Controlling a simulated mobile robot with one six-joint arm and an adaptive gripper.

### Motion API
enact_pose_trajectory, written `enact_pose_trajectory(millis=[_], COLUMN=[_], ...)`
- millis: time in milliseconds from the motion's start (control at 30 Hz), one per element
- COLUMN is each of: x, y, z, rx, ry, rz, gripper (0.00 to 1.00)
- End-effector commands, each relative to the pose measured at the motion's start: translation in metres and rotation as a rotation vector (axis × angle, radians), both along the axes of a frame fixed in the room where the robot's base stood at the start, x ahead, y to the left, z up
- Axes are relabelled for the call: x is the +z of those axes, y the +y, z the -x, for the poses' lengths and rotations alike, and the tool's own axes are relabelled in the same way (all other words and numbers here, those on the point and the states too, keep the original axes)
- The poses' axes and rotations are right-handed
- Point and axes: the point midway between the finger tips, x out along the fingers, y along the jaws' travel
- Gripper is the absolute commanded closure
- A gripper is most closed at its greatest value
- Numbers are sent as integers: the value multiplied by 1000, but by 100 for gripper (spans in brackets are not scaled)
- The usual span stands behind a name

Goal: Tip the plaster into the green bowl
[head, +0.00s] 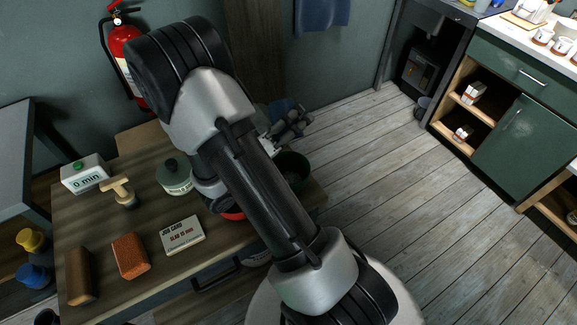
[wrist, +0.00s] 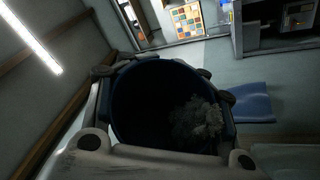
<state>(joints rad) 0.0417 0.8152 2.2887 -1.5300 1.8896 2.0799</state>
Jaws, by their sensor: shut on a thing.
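My gripper (head: 288,127) is shut on a dark blue cup (head: 278,108), above the far right part of the table. The wrist view looks into the cup (wrist: 150,100), with the finger pads at its rim. Grey-white crumbly plaster (wrist: 198,120) lies inside toward the right of that picture. The cup appears tilted; its exact angle is unclear. A dark green bowl (head: 293,167) shows beside and just below my gripper, partly hidden by my arm. Its inside is dark, so I cannot tell what is in it.
A red item (head: 232,215) is mostly hidden. The plank floor at right is clear.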

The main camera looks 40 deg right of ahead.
Motion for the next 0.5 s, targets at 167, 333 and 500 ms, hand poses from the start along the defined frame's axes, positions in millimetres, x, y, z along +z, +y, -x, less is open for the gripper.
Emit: enact_pose_trajectory(millis=[167,333,500], x=[2,3,5], y=[0,1,1], z=[1,1,2], rx=[-1,-1,0], ry=[-12,-24,-36], rz=[7,12,19], gripper=[86,86,86])
